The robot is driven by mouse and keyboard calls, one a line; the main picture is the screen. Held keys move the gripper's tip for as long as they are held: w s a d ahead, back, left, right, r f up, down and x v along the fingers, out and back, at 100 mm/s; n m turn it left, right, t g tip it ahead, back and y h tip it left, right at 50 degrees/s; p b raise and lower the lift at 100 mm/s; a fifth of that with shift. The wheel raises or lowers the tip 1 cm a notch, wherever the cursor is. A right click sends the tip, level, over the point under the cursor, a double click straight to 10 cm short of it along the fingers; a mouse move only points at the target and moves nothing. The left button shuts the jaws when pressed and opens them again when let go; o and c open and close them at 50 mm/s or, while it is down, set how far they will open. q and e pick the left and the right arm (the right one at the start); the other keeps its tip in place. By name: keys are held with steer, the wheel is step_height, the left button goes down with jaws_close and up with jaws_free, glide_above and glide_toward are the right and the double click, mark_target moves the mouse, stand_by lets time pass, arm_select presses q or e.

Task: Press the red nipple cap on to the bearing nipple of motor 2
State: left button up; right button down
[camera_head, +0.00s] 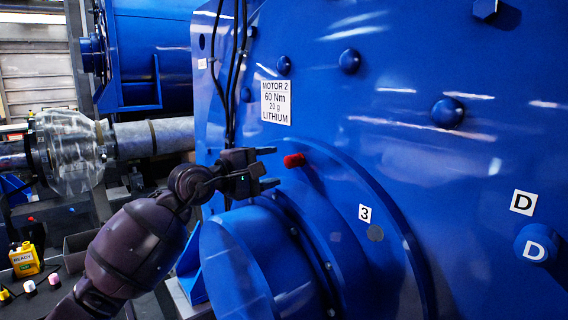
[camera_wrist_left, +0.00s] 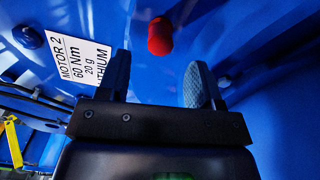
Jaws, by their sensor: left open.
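The red nipple cap (camera_head: 294,160) sits on the blue face of motor 2, below and to the right of the white label (camera_head: 276,102) reading "MOTOR 2, 60 Nm, 20 g, LITHIUM". The nipple under it is hidden, and I cannot tell how far on the cap is. My left gripper (camera_head: 269,168) is open and empty, just left of the cap and apart from it. In the left wrist view the red cap (camera_wrist_left: 160,36) shows ahead of the two spread fingers (camera_wrist_left: 156,82), between their lines. My right gripper is not in view.
The blue motor housing (camera_head: 400,70) fills the right side, with bolt heads and tags "3" (camera_head: 365,213) and "D" (camera_head: 523,202). Black cables (camera_head: 233,70) hang left of the label. A yellow bottle (camera_head: 24,260) and small caps stand low at left.

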arm_select(q)
steer(key=shift+v, duration=2.8)
